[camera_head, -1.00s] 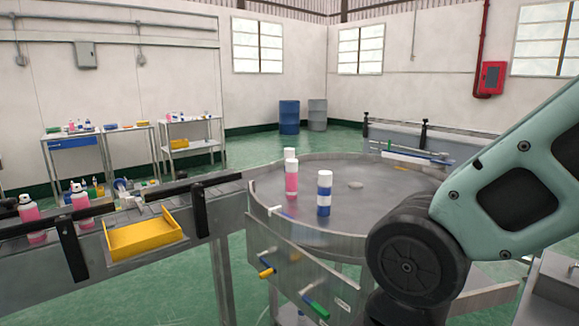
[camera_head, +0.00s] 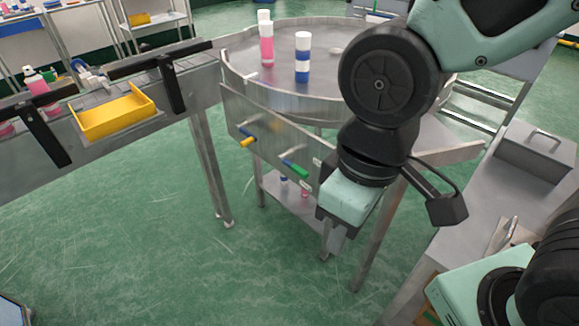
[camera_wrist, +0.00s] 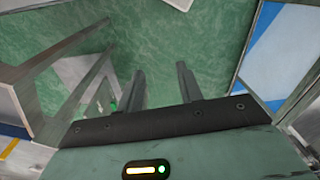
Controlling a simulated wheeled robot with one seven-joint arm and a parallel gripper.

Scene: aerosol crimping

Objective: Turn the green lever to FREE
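The green lever (camera_head: 295,169) sticks out from the metal side panel (camera_head: 270,135) below the round table, slanting down to the right. A small pale label lies just right of it, too small to read. My gripper (camera_wrist: 162,85) is open and empty, its two dark fingers apart in the wrist view. In the head view my mint gripper body is lower right of the lever, clear of it, and its fingertips are hard to make out. A small green spot shows left of the fingers in the wrist view; I cannot tell whether it is the lever.
A yellow-tipped lever (camera_head: 248,142) sits left on the same panel. Pink (camera_head: 266,45) and blue-banded (camera_head: 302,58) bottles stand on the round table (camera_head: 240,62). A yellow tray (camera_head: 112,115) is on the conveyor at left. The floor in front is clear.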

